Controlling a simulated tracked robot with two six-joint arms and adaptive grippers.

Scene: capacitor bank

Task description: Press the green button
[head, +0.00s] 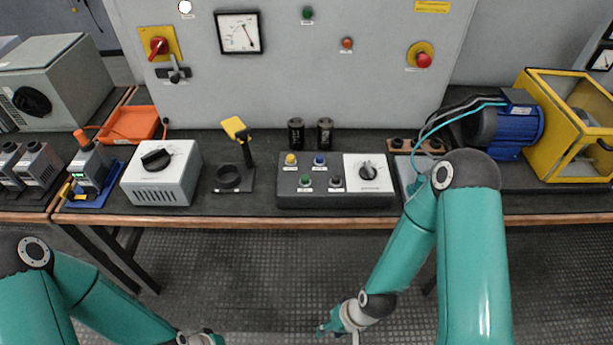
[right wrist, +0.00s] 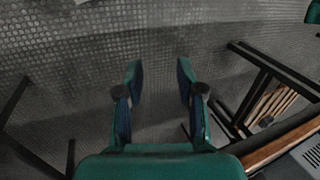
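A green button (head: 306,181) sits on the lower left of a dark control box (head: 327,201) on the bench. A yellow button (head: 291,159), a blue button (head: 320,160) and a dark button (head: 336,182) share that box. My right gripper (head: 325,328) is low in front of the bench, over the floor, well apart from the box. In the right wrist view its two fingers (right wrist: 160,75) stand apart with only floor between them. My left gripper (head: 203,339) is mostly cut off at the bottom edge of the head view.
A grey panel (head: 330,75) behind the bench carries a dial, switches and a small green lamp (head: 307,13). A grey box with a knob (head: 163,177) and a stand (head: 230,178) are left of the control box. A blue motor (head: 518,125) is right. The floor is clear.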

